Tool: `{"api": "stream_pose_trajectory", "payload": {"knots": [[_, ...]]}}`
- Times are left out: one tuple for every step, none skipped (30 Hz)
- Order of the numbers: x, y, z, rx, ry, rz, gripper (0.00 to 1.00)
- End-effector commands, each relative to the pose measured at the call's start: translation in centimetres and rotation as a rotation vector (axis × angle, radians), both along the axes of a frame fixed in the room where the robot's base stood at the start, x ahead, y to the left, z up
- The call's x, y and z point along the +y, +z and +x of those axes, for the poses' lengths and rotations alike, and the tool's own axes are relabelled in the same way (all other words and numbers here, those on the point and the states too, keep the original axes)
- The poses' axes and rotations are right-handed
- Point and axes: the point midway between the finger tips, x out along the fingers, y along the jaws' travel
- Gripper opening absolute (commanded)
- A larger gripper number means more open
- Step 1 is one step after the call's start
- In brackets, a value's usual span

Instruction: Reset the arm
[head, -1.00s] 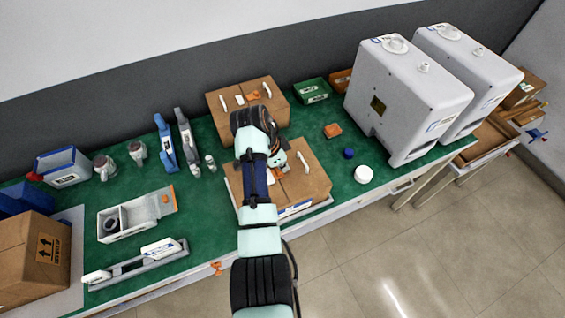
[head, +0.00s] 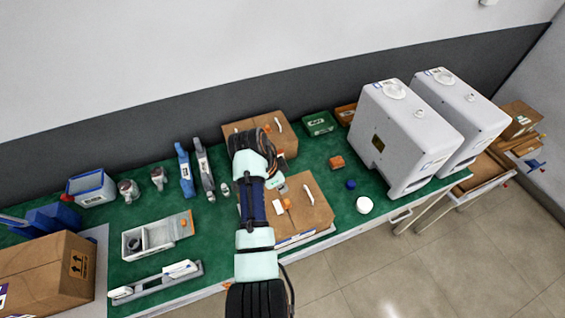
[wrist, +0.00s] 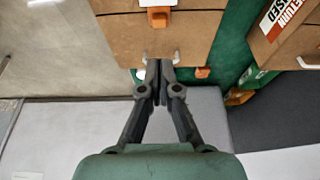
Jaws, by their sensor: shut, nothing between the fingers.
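My gripper (wrist: 159,66) shows in the wrist view with its two dark fingers together and nothing between them. In the wrist view the fingertips overlap the edge of a brown cardboard box (wrist: 187,32); I cannot tell how far above it they are. In the head view my arm reaches up the middle of the green table, over the near cardboard box (head: 312,212), and hides part of it. My gripper's fingers are hidden or too small to make out there.
A far cardboard box (head: 286,140) stands behind the arm. Two white canister machines (head: 410,135) stand at right. A grey tray (head: 132,243), a blue bin (head: 92,190) and a large carton (head: 45,275) stand at left. An orange block (head: 336,162) and a white round lid (head: 364,205) lie right of the arm.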

Motion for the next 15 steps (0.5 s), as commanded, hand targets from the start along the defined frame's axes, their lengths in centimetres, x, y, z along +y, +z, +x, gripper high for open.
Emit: {"api": "stream_pose_trajectory", "payload": {"knots": [[0.0,0.0,0.0,0.000,0.000,0.000,0.00],[0.0,0.0,0.0,0.000,0.000,0.000,0.00],[0.0,0.0,0.0,0.000,0.000,0.000,0.00],[0.0,0.0,0.0,0.000,0.000,0.000,0.00],[0.0,0.0,0.0,0.000,0.000,0.000,0.00],[0.0,0.0,0.0,-0.001,0.002,0.001,0.00],[-0.1,-0.1,0.0,-0.006,0.012,0.003,0.00],[-0.1,-0.1,-0.1,-0.015,0.027,0.006,0.00],[-0.2,-0.2,-0.1,-0.032,0.061,0.011,0.00],[-0.3,-0.2,-0.2,-0.051,0.096,0.017,0.00],[-0.4,-0.2,-0.3,-0.075,0.140,0.023,0.00],[-0.6,0.0,-0.7,-0.113,0.210,0.025,0.00],[-0.7,0.2,-1.0,-0.145,0.271,0.026,0.00],[-0.8,0.6,-1.5,-0.182,0.334,0.021,0.00],[-1.0,1.2,-2.4,-0.231,0.419,0.008,0.00]]}}
